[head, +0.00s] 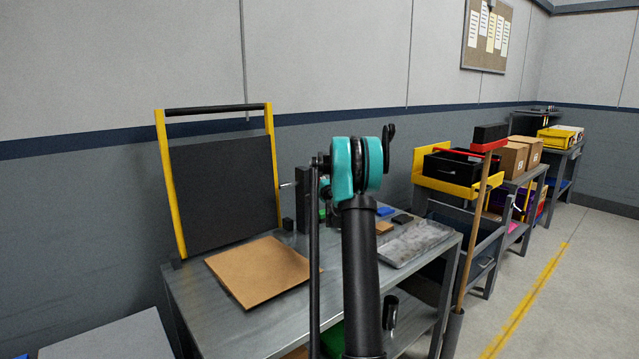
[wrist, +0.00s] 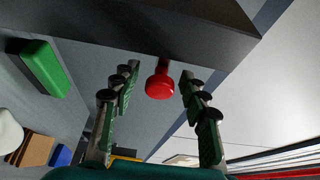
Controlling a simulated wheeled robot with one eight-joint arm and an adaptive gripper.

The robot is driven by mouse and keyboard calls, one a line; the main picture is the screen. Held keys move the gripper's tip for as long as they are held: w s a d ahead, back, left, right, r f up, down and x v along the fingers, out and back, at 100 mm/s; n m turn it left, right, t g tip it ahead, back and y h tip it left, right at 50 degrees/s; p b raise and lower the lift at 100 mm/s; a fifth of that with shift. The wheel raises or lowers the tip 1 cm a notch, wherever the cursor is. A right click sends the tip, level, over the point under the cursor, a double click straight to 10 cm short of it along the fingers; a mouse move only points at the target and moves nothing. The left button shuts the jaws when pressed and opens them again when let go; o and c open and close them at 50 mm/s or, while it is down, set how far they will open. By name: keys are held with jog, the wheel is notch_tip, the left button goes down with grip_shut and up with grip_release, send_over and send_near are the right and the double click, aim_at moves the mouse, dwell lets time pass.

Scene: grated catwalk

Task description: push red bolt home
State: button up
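The red bolt's round knob (wrist: 160,86) shows in the wrist view, at the lower edge of a dark block (wrist: 150,22). My gripper (wrist: 159,76) is open, with one finger on each side of the knob and a visible gap to both. Nothing is between the fingers' pads except the knob, seen near the tips; I cannot tell how deep it sits. In the head view a dark upright post (head: 303,205) stands on the bench with a thin silver rod (head: 288,184) out of its left side. The red knob and my gripper are hidden there behind my arm.
The grey bench (head: 215,310) carries a brown board (head: 258,270), a grey tray (head: 415,243) and small blocks. A dark panel in a yellow frame (head: 168,185) stands behind. A green block (wrist: 45,68) lies left in the wrist view. A wooden pole (head: 474,235) stands right.

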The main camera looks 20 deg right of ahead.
jog(key=s, duration=1.2)
jog(key=shift+a, duration=0.25)
jog(key=s+a+f+n+g+y, duration=0.1)
jog(key=s+a+n+y, duration=0.1)
jog(key=s+a+n, duration=0.4)
jog(key=s+a+n+g+y, duration=0.1)
jog(key=s+a+g+y, duration=0.15)
jog(key=a, duration=0.65)
jog(key=s+a+f+n+g, duration=0.2)
jog(key=s+a+f+n, duration=0.1)
jog(key=s, duration=0.6)
jog(key=s+a+f+n+g, duration=0.3)
jog(key=s+f, duration=0.3)
jog(key=s, duration=0.3)
jog(key=s+a+f+n+g, duration=0.2)
jog(key=s+a+f+n, duration=0.1)
jog(key=s, duration=0.7)
jog(key=shift+a+f+g+h, duration=0.25)
jog(key=shift+a+f+h, duration=0.1)
jog(key=shift+a+f, duration=0.5)
jog(key=s+d+f+n+g+h, duration=0.1)
jog(key=s+d+f, duration=0.1)
jog(key=s, duration=0.4)
jog(key=s+d+f+n+g+h, duration=0.1)
jog(key=s+d+f+h, duration=0.1)
jog(key=s+f, duration=0.2)
jog(key=s, duration=0.3)
jog(key=shift+s+g, duration=0.2)
jog(key=shift+g, duration=0.2)
